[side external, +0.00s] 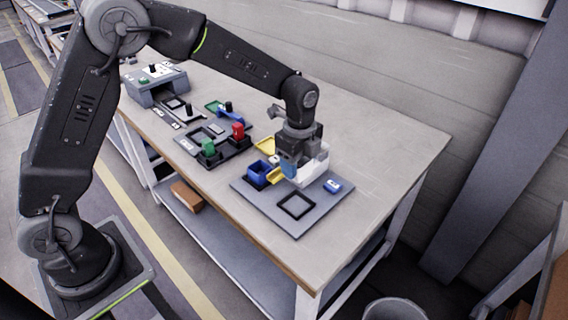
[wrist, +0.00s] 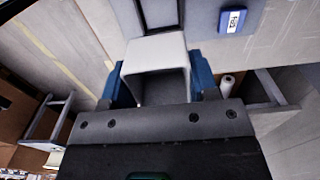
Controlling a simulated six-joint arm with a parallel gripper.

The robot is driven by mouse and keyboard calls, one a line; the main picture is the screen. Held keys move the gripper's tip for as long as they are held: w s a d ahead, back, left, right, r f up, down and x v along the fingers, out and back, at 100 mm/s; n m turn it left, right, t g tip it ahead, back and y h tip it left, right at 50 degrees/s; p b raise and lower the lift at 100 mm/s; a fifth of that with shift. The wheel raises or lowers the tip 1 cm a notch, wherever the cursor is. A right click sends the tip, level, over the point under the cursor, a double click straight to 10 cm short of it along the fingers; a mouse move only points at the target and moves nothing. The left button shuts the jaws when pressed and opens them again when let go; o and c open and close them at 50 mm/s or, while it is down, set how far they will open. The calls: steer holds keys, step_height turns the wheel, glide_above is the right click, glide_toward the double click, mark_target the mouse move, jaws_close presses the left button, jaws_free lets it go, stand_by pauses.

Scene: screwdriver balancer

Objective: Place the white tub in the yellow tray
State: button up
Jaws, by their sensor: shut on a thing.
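My gripper (side external: 290,168) is shut on the white tub (side external: 315,167) over the grey board. In the wrist view the tub (wrist: 156,55) sits between the two blue fingertips, with its open side facing the camera. Two yellow pieces show in the side view: one (side external: 265,144) behind the gripper and one (side external: 275,176) just left of it. Which of them is the yellow tray I cannot tell, as my gripper partly covers this area. Whether the tub touches anything below is unclear.
The grey board (side external: 250,197) carries a blue bin (side external: 257,174), a black square frame (side external: 296,206) and a blue labelled block (side external: 332,186). A black rack with green (side external: 208,147) and red (side external: 238,131) pieces stands to the left. The table's right side (side external: 400,150) is clear.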

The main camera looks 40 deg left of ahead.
step_height(320, 180, up, 4)
steer(key=shift+f, duration=0.1)
steer(key=w+a, duration=0.9)
steer(key=a, duration=0.2)
glide_above(271, 146)
step_height(271, 146, down, 11)
steer(key=shift+s+d+f, duration=0.1)
steer(key=shift+f, duration=2.3)
steer(key=shift+f, duration=0.1)
steer(key=o, duration=0.9)
